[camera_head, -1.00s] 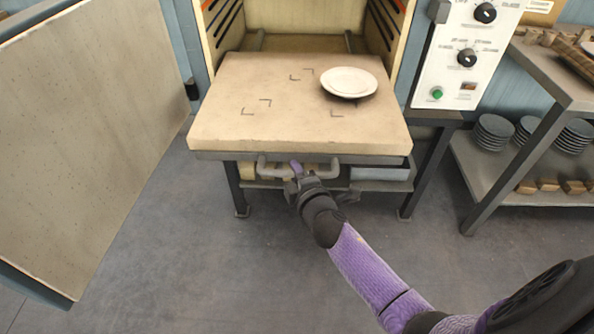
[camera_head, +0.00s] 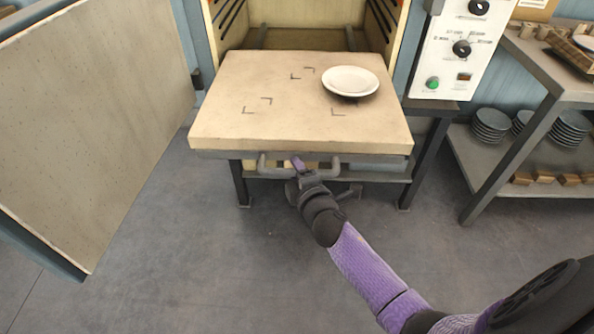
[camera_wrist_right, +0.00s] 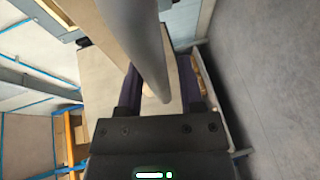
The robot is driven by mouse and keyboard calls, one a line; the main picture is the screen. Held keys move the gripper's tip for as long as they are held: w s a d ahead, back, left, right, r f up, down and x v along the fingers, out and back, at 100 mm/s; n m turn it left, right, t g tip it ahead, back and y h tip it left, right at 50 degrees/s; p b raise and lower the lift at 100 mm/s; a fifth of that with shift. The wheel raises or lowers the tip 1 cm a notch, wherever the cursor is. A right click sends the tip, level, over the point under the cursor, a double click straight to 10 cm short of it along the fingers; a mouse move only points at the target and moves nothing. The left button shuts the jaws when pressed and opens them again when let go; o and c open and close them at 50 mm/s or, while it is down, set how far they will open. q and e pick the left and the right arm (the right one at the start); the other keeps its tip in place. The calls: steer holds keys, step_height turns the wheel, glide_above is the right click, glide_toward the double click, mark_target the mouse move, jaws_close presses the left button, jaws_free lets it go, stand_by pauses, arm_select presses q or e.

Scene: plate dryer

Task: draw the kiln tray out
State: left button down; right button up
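The kiln tray (camera_head: 240,128), a thick beige slab with dark corner marks, sticks well out of the open kiln. A white plate (camera_head: 350,81) lies on it at the back right. A grey bar handle (camera_head: 275,172) runs under the tray's front edge. My right gripper (camera_head: 301,170) is at the middle of this handle, closed around it; its palm hides part of the bar. In the right wrist view the grey bar (camera_wrist_right: 150,50) runs between the two purple-padded fingers. My left gripper is not in view.
The open kiln door (camera_head: 90,120) stands at the left. The control panel (camera_head: 463,48) is right of the kiln chamber (camera_head: 305,15). A side rack (camera_head: 480,170) with stacked plates stands at the right. The floor (camera_head: 200,260) in front is clear.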

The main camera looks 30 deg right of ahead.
steer(key=shift+o, duration=0.4)
arm_select(q)
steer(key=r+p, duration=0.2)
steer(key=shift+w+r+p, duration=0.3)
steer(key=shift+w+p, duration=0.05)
steer(key=shift+p, duration=0.05)
arm_select(e)
steer(key=v, duration=1)
